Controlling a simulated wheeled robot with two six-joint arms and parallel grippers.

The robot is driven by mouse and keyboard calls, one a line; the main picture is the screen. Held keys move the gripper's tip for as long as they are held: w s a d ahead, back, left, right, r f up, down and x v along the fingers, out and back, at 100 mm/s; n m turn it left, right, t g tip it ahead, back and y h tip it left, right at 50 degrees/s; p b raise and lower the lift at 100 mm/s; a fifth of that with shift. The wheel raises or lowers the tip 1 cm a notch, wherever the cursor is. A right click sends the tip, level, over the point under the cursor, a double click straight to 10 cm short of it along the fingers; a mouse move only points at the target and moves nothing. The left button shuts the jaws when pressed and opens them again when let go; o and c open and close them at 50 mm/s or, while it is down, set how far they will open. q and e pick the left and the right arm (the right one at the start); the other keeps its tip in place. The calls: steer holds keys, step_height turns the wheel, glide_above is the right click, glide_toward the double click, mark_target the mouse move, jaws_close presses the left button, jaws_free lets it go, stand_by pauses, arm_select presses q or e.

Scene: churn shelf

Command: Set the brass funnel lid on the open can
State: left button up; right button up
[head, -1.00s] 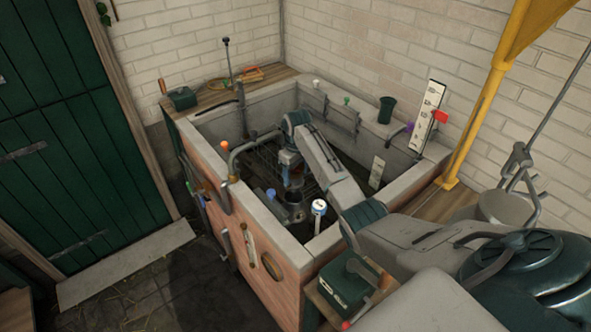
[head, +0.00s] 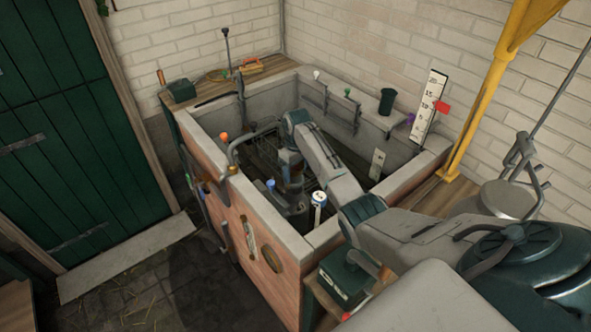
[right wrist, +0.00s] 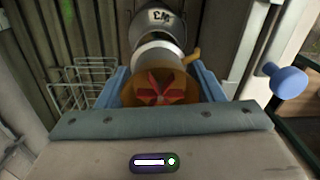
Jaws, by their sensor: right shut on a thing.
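My right gripper (head: 291,182) reaches down into the brick trough and points at its floor. In the right wrist view its blue fingers (right wrist: 164,88) are shut on the brass funnel lid (right wrist: 158,84), a brown-orange round piece with a red star-like shape on its face. The metal can (right wrist: 160,22), with a pale band and a dark-lettered label, lies directly beyond the lid in that view. The lid overlaps the can's near end, so the can's mouth is hidden. I cannot tell whether lid and can touch. My left gripper is not in view.
The trough's concrete rim (head: 270,232) surrounds the arm. A white-topped post (head: 319,200) and a blue knob (head: 271,184) stand close by. A bent pipe (head: 240,150) crosses the left wall. A wire rack (right wrist: 82,85) is left of the gripper, a blue ball knob (right wrist: 288,81) right.

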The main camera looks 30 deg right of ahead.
steer(key=shift+f+b, duration=0.65)
steer(key=shift+f, duration=1.35)
steer(key=o, duration=1.6)
step_height(320, 180, up, 10)
steer(key=b, duration=0.3)
steer(key=shift+d, duration=0.15)
steer(key=shift+r, duration=0.4)
